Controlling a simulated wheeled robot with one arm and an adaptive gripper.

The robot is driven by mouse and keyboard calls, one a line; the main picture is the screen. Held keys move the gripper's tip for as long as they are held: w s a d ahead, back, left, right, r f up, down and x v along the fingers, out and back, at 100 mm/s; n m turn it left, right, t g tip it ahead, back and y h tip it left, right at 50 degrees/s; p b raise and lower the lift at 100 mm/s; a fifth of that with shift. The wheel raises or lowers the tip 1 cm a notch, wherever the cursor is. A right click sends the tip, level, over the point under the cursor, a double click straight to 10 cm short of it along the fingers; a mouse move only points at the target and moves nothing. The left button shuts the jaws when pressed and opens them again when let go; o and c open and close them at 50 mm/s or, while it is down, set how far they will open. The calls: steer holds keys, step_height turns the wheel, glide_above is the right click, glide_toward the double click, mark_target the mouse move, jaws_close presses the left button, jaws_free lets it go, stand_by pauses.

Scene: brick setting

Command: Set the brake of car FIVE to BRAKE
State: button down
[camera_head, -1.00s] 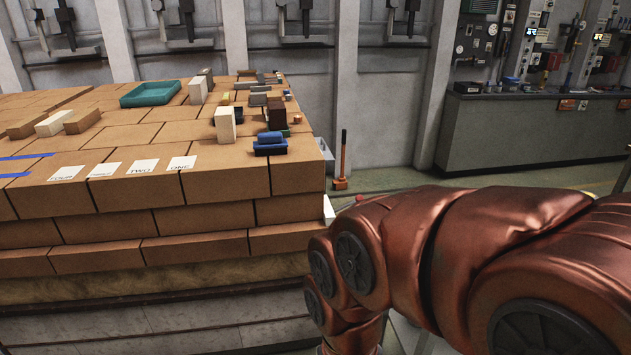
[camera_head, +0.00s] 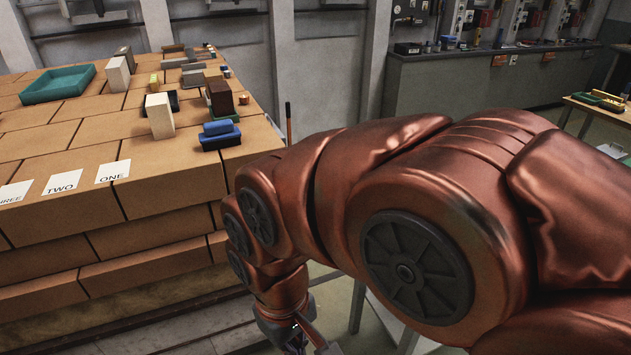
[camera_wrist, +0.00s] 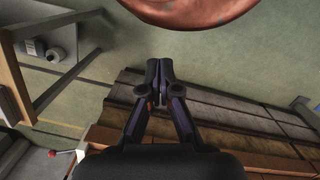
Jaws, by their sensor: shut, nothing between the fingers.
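My gripper (camera_wrist: 160,78) is shut and empty in the wrist view, its fingertips together above the floor beside the brick stack. In the head view my arm hangs down at the stack's right side. Neither a car marked FIVE nor its brake can be made out in these views. White cards reading ONE (camera_head: 113,171), TWO (camera_head: 62,182) and THREE (camera_head: 14,192) lie on the brick stack (camera_head: 165,192). A small red-tipped piece (camera_wrist: 52,153) shows at the lower left of the wrist view; I cannot tell what it is.
Blue blocks (camera_head: 219,135), a teal tray (camera_head: 57,84) and several small blocks lie on the stack. A grey bench (camera_head: 470,85) stands along the back wall, and a wooden table (camera_head: 590,110) at the right. Open floor shows in the wrist view.

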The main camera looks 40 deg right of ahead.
steer(key=w+d+f+t+h+b, duration=0.2)
steer(key=w+d+f+t+b, duration=0.15)
steer(key=w+d, duration=0.7)
steer(key=w+d+f+t+h+b, duration=0.2)
steer(key=w+d+t+b, duration=0.15)
steer(key=w+d, duration=0.7)
steer(key=w+d+f+t+h+b, duration=0.25)
steer(key=w+d+b, duration=0.25)
steer(key=w+d, duration=0.55)
steer(key=w+d+f+n+t+b, duration=0.1)
steer(key=w+d+f+t+b, duration=0.1)
steer(key=d, duration=0.4)
steer(key=w+d+f+n+t+b, duration=0.2)
steer(key=w+d+f+t+b, duration=0.1)
steer(key=d+t+b, duration=0.2)
steer(key=shift+w+d+t, duration=0.35)
steer(key=shift+d+t, duration=0.35)
steer(key=shift+t, duration=0.05)
steer(key=w+d+f, duration=0.3)
steer(key=w+d, duration=0.3)
steer(key=w, duration=0.3)
steer(key=shift+w+f, duration=0.15)
steer(key=shift+f, duration=0.15)
